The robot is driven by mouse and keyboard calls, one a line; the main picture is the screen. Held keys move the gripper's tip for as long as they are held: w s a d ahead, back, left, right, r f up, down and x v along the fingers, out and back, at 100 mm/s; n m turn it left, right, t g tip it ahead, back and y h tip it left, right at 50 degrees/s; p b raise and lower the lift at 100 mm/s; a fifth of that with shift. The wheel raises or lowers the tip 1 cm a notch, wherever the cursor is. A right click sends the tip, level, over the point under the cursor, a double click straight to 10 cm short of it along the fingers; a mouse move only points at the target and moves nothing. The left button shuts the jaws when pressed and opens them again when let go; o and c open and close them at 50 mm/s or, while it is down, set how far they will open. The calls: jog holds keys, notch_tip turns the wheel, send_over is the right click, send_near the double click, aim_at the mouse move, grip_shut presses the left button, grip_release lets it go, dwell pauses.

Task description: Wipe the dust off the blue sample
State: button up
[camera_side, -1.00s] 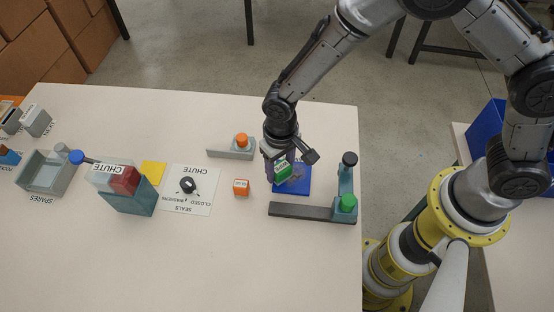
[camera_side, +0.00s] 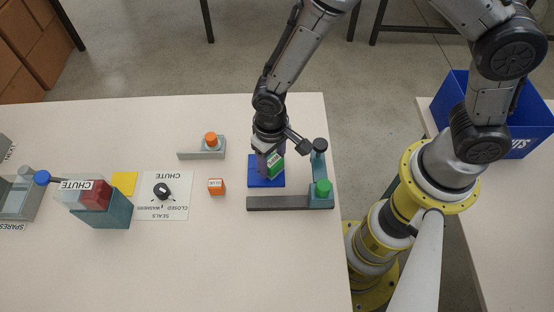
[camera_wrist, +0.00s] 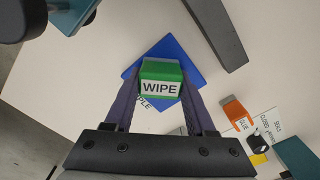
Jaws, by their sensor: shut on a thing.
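The blue sample (camera_side: 258,183) is a flat blue square lying on the white table. It also shows in the wrist view (camera_wrist: 173,48), partly covered by the wipe and fingers. Its visible parts look plain blue; the surface under the wipe is hidden. My gripper (camera_side: 270,165) points down over the sample, its fingers shut on a green block labelled WIPE (camera_wrist: 160,70). The wipe (camera_side: 276,167) is at the right part of the sample in the side view. It appears low at the surface, but I cannot tell whether it touches.
An orange glue block (camera_side: 216,187) is left. The front table is clear.

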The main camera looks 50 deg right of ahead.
aim_at(250, 165)
jog(key=shift+w+a, duration=1.95)
jog(key=shift+a, duration=0.05)
jog(key=shift+w+d, duration=0.15)
jog(key=shift+d, duration=0.85)
jog(key=shift+s+d, duration=2.4)
jog(key=shift+s, duration=0.05)
jog(key=shift+w+a, duration=2.75)
jog(key=shift+w, duration=0.05)
notch_tip(250, 165, up, 8)
jog(key=shift+r, duration=0.1)
